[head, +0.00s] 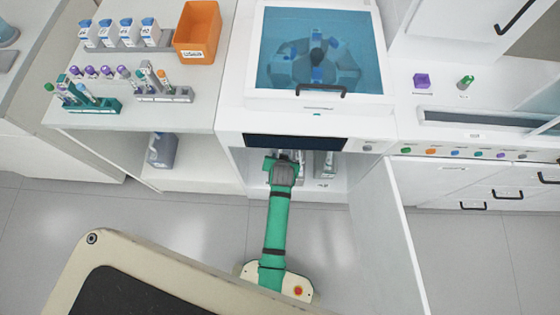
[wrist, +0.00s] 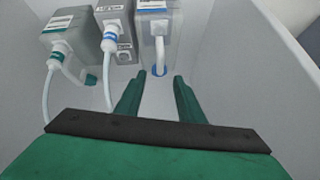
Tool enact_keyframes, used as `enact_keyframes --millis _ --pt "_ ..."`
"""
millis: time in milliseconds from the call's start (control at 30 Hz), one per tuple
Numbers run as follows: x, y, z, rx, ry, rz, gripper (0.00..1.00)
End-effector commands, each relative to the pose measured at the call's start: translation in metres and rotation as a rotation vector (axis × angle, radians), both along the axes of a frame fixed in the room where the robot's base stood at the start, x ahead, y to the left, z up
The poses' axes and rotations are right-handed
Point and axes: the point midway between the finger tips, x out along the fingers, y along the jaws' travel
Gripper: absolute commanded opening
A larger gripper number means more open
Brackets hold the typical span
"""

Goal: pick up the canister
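Several grey canisters with hoses stand in the open lower cabinet, and I cannot tell which one the task means. In the wrist view a canister with a green collar (wrist: 72,40) is at the left, a narrower canister with a blue ring (wrist: 115,38) is beside it, and a canister with a white spout and blue tip (wrist: 160,30) is right of that. My gripper (wrist: 158,88) is open and empty, its fingers pointing at the spouted canister, apart from its body. In the head view my gripper (head: 282,160) reaches into the cabinet, partly hiding the canisters; one (head: 325,163) shows to its right.
The cabinet's door (head: 385,235) stands open at the right of my arm. Above is a machine with a blue transparent lid (head: 320,50). Another grey canister (head: 161,150) stands under the left bench. Tube racks (head: 95,105) and an orange bin (head: 197,32) are on that bench.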

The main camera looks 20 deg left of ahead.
Motion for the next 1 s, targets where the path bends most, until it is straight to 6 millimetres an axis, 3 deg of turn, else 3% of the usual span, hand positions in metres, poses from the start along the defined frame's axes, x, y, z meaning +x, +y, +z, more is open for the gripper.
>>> enact_keyframes --millis 267,533,867,1000 --pt "0.022 0.007 -0.005 -0.014 0.044 0.016 0.35" --pt "0.039 0.014 -0.036 -0.015 0.045 0.017 0.35" --pt "0.049 0.018 -0.054 -0.014 0.043 0.016 0.35" --pt "0.055 0.02 -0.071 -0.015 0.044 0.016 0.35"
